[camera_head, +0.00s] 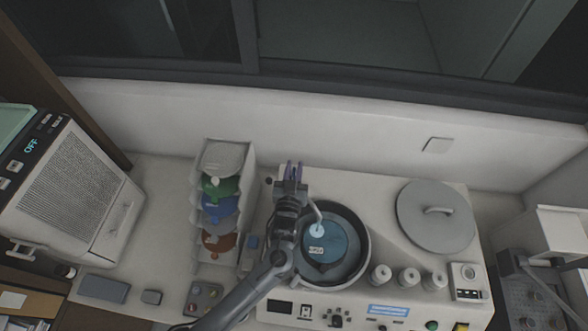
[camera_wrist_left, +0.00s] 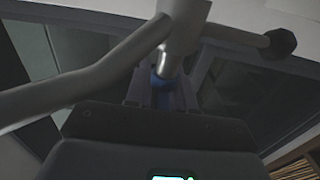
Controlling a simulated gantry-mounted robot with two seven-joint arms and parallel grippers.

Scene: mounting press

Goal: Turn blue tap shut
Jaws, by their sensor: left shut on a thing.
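My left gripper (camera_head: 294,171) is at the back left of the polishing machine, just behind its round bowl. In the left wrist view its fingers (camera_wrist_left: 162,95) are closed around the blue tap (camera_wrist_left: 158,84), of which only a small blue part shows between them. A grey metal pipe body stands right in front of the fingers, with a spout (camera_wrist_left: 85,88) running off to the left and a dark knob (camera_wrist_left: 279,43) on a rod to the right. In the head view the gripper and wrist hide the tap, and the spout (camera_head: 316,208) reaches over the bowl. My right gripper is not in view.
The bowl (camera_head: 363,245) holds a blue disc marked 320 (camera_head: 331,240). A round grey lid (camera_head: 436,217) lies to its right, and several small cylinders stand in front. A rack (camera_head: 204,158) with coloured discs stands close to the left of my arm. The wall is behind.

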